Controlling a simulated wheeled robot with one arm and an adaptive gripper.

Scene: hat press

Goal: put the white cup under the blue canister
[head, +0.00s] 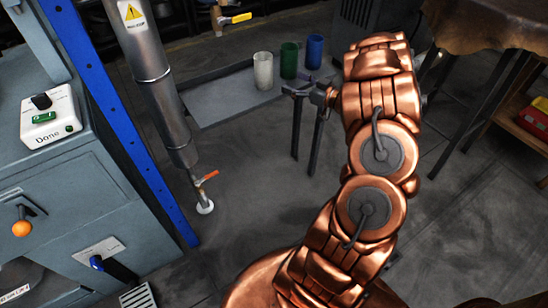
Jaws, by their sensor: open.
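A white cup (263,70) stands upright at the left end of a row on a low grey platform. My gripper (303,166) is open and empty, in front of the cups and to the right of the white one. Its two dark fingers point down and stand apart, touching no cup. I cannot make out a blue canister for certain. A grey metal cylinder (150,55) with a yellow warning label hangs at the left, with an orange-handled tap at its lower end.
A green cup (289,59) and a blue cup (314,51) stand right of the white one on the platform (222,101). A blue post (118,128) and a grey machine (75,170) fill the left. A covered table (490,22) is at upper right. The middle floor is clear.

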